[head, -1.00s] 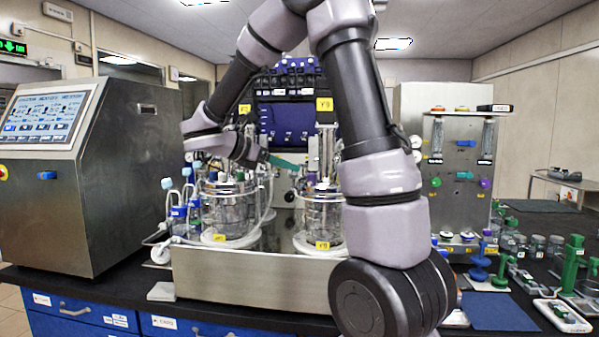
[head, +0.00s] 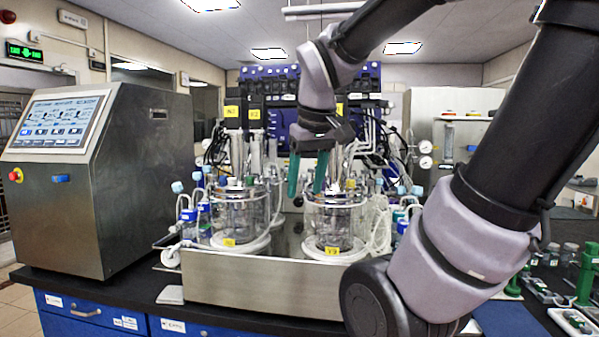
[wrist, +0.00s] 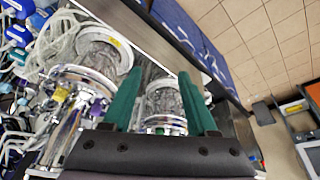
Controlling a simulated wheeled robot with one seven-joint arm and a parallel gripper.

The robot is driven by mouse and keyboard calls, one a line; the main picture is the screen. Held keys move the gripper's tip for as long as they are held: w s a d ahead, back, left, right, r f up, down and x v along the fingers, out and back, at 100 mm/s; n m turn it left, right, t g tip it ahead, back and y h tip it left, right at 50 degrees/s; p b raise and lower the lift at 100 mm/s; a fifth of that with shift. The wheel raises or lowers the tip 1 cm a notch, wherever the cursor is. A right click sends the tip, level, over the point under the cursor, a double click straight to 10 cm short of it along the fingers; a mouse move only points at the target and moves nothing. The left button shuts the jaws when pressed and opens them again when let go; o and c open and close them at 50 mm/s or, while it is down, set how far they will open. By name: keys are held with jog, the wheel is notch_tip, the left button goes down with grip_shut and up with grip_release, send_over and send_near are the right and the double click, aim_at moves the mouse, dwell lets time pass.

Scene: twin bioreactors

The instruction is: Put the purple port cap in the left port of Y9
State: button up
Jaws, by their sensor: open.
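Two glass vessels stand in the metal tray. The right one (head: 333,222) has a yellow label at its base that seems to read Y9, and its lid carries several fittings. It also shows at left in the wrist view (wrist: 82,82), with a small purple piece (wrist: 62,95) on its lid; I cannot tell whether this is the port cap. The left vessel (head: 240,217) also shows in the wrist view (wrist: 165,108). The left port is not clear.
A console with a screen (head: 57,124) stands at left. The steel tray wall (head: 270,285) fronts the vessels. Tubes and blue-capped bottles (head: 188,222) crowd the vessels. A blue mat (head: 508,320) and green stands (head: 587,272) are at right, partly behind my arm.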

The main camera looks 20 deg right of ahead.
jog(key=m+t, duration=0.1)
jog(key=a+r+m+t+y, duration=0.1)
jog(key=m, duration=0.1)
jog(key=r+m+t+y, duration=0.1)
jog(key=m, duration=0.1)
jog(key=shift+s+a+r, duration=0.25)
jog(key=shift+s+a, duration=0.05)
